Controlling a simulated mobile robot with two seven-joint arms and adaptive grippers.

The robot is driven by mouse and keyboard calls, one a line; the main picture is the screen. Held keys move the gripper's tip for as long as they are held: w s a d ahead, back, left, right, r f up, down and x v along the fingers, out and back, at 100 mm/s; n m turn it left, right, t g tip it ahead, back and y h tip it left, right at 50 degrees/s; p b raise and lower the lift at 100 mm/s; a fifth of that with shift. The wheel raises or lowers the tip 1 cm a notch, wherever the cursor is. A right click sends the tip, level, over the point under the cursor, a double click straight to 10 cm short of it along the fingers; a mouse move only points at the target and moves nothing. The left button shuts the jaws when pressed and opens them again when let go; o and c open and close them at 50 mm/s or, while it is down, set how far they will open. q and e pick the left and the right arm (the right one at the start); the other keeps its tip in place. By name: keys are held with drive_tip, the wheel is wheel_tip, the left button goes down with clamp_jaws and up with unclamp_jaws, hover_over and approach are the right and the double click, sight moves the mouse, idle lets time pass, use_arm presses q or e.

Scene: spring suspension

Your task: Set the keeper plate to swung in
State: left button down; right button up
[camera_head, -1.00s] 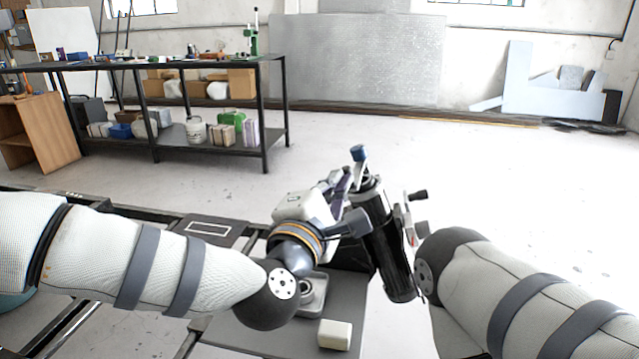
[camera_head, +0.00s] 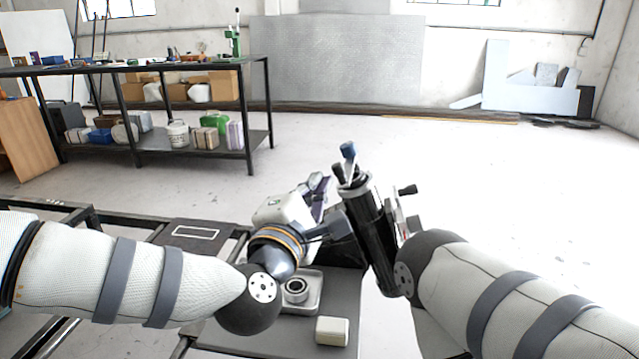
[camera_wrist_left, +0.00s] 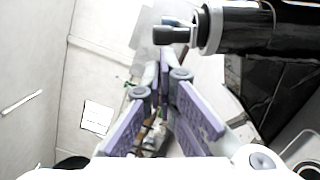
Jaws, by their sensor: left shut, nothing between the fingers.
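A black cylindrical suspension unit (camera_head: 372,240) leans upright in the middle of the head view, with a blue-tipped knob (camera_head: 347,150) on top. A black side handle (camera_head: 408,190) and a thin silver part sit at its right. I cannot tell which part is the keeper plate or how it is set. My left gripper (camera_head: 318,182), with purple finger pads, is just left of the unit's top, shut and empty. In the left wrist view, my left gripper (camera_wrist_left: 164,62) is just below the knob (camera_wrist_left: 172,33) and apart from it, as far as I can tell. My right gripper is hidden.
Below my left wrist, a grey tray (camera_head: 309,303) holds a round cup-like part (camera_head: 296,287). A black shelf (camera_head: 140,70) stands far back left. Open floor lies behind the unit.

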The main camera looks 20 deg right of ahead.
use_arm(q)
drive_tip(key=s+r, duration=0.1)
drive_tip(key=s, duration=0.8)
drive_tip(key=shift+s+a+r+p, duration=0.3)
drive_tip(key=shift+s+a+p, duration=0.05)
drive_tip(key=shift+a+p, duration=0.1)
use_arm(e)
drive_tip(key=shift+w+a+r, duration=0.35)
drive_tip(key=shift+a+r, duration=0.05)
